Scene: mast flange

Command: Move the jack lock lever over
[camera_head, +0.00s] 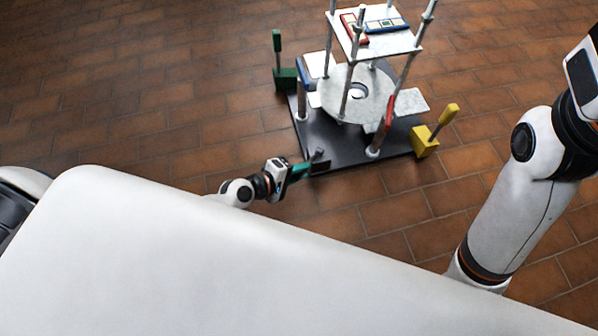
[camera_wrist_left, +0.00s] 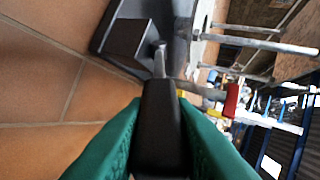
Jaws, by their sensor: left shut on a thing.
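A lever with a black grip (camera_wrist_left: 160,120) and a thin metal shaft rises from a dark box (camera_wrist_left: 128,42) at the edge of the dark base plate. In the head view, its small dark box (camera_head: 319,167) is at the plate's near left corner. My left gripper (camera_head: 303,169) reaches it from the left with green fingers. In the wrist view, my left gripper (camera_wrist_left: 160,108) has a finger on each side of the black grip and is shut on it. The fingers hide part of the lever in the head view. My right gripper is out of view.
A metal frame with a round pale disc (camera_head: 372,105) and an upper plate (camera_head: 372,38) stands on the black base plate (camera_head: 342,152). A green lever (camera_head: 277,42) stands at the far left corner and a yellow lever (camera_head: 443,116) at right. Brick floor around is clear.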

